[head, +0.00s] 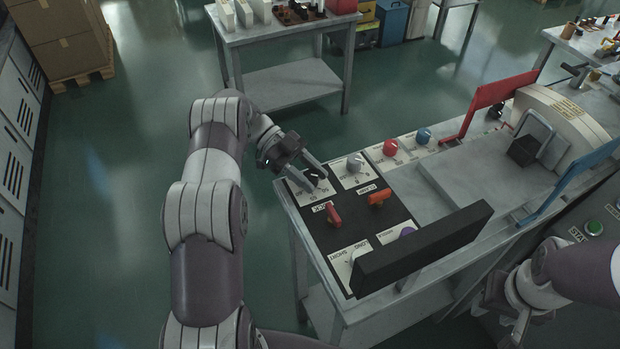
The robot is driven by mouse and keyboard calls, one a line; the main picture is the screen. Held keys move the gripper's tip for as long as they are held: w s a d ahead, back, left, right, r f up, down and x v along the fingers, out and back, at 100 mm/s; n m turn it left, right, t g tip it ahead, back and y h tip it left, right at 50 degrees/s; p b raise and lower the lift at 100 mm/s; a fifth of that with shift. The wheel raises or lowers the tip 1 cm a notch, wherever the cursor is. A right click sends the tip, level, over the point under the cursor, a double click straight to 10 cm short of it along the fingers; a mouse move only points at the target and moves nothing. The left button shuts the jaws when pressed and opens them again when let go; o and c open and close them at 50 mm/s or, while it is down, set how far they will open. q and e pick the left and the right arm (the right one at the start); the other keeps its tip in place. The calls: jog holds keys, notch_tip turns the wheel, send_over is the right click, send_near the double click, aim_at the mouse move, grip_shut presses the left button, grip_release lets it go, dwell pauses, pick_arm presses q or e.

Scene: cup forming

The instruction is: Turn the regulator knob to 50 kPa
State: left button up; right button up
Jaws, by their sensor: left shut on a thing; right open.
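A control panel (345,210) on the bench carries several knobs and levers. My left gripper (313,180) is at the panel's far left corner. Its fingers are shut on a dark knob (314,172) on a white dial plate; the fingers partly cover it. My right gripper (519,322) is open and empty at the lower right, low beside the bench, away from the panel.
A red knob (390,148) and a blue knob (423,136) lie further right. A black bar (425,248) rises over the near panel. The floor left of the bench is clear.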

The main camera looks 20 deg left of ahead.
pick_arm(q)
jog(key=shift+m, duration=0.3)
jog(key=o, duration=1)
jog(key=shift+c, duration=0.2)
jog(key=shift+w+a+b, duration=0.1)
jog(key=shift+a+b, duration=0.1)
jog(key=shift+b, duration=0.1)
jog(key=b+v, duration=0.1)
jog(key=v, duration=0.2)
jog(key=shift+f, duration=0.1)
jog(key=v, duration=0.4)
jog(key=shift+r, duration=0.25)
jog(key=shift+w, duration=0.1)
